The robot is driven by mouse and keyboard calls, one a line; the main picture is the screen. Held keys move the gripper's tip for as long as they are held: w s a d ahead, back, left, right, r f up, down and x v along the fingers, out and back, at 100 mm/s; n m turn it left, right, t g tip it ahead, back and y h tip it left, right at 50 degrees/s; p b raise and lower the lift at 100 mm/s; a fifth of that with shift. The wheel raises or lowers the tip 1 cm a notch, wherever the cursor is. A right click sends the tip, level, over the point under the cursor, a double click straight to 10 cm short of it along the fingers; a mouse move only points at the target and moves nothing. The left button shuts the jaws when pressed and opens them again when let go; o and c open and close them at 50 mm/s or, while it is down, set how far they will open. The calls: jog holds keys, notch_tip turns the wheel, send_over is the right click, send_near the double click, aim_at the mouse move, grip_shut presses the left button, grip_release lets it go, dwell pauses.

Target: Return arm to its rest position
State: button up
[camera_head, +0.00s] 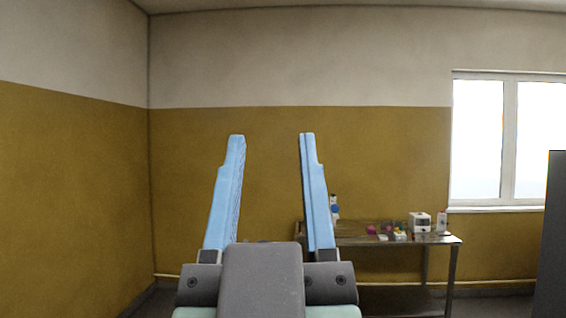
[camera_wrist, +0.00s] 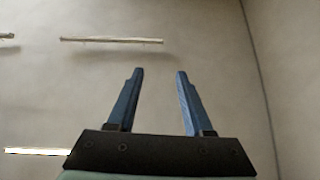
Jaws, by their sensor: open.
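My gripper (camera_head: 271,138) stands in the middle of the head view with its two blue fingers pointing up and spread well apart. Nothing is between the fingers. It also shows in the wrist view (camera_wrist: 159,72), open and empty, with a pale ceiling behind it. The gripper is in front of the yellow and white back wall and touches nothing that I can see. Most of my arm is out of view.
A metal table (camera_head: 390,240) stands against the back wall at right, bearing a white box-shaped device (camera_head: 420,221), a bottle (camera_head: 334,207) and small coloured items. A window (camera_head: 510,140) is at right. A dark upright panel (camera_head: 553,235) is at the right edge. Ceiling lamps (camera_wrist: 110,41) show in the wrist view.

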jog(key=shift+s+d+r+m+t+h, duration=0.15)
jog(key=shift+s+d+r+t+h, duration=0.1)
jog(key=shift+s+r, duration=0.3)
jog(key=shift+s+d+r+m+t+h, duration=0.15)
jog(key=shift+s+d+r+t, duration=0.1)
jog(key=shift+s+r, duration=0.25)
